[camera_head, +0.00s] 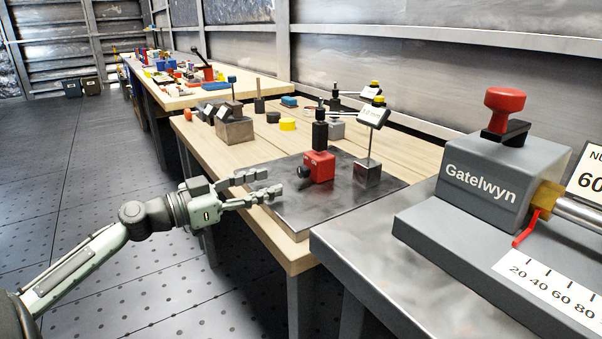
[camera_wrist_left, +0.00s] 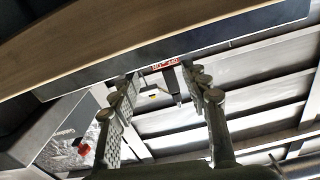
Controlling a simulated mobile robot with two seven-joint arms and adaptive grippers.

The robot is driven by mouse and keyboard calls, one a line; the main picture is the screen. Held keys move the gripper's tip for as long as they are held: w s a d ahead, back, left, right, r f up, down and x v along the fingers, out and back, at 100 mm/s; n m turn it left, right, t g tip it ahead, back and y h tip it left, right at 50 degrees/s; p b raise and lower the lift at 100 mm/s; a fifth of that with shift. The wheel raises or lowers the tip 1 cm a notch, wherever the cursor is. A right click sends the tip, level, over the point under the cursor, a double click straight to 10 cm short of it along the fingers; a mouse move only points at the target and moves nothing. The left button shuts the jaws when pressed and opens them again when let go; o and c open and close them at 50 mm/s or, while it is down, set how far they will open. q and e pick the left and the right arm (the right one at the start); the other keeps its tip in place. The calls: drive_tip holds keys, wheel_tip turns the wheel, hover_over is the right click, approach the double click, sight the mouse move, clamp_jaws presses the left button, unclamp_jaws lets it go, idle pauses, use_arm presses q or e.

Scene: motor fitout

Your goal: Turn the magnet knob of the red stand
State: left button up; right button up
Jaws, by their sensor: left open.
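The red stand (camera_head: 319,167) sits on the dark metal plate (camera_head: 300,215), with a black upright part on top. A small dark round knob (camera_head: 303,171) shows on its left face, toward my gripper. My left gripper (camera_head: 275,181) is open and empty, left of the stand and apart from it, its fingers pointing at it. In the left wrist view the open fingers (camera_wrist_left: 166,86) frame a gap, and a small part of the red stand (camera_wrist_left: 165,64) shows beyond them; the knob cannot be made out there. My right gripper is not in view.
A grey post stand with a white tag (camera_head: 367,173) is right of the red stand. A grey Gatelwyn machine (camera_head: 490,185) with a red knob stands at the front right. Blocks (camera_head: 235,130) and a yellow piece (camera_head: 288,124) lie on the wooden table behind. Open floor lies left.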

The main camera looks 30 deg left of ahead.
sight(300, 172)
use_arm(q)
drive_tip(key=x, duration=0.6)
drive_tip(key=shift+r+p, duration=0.1)
drive_tip(key=shift+p, duration=0.3)
drive_tip(key=shift+w+d, duration=0.15)
drive_tip(key=shift+w, duration=0.35)
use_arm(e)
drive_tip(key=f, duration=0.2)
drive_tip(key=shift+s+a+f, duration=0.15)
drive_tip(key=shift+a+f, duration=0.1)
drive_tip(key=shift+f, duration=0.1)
use_arm(q)
drive_tip(key=shift+c, duration=0.5)
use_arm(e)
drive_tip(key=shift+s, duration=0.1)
use_arm(q)
clamp_jaws()
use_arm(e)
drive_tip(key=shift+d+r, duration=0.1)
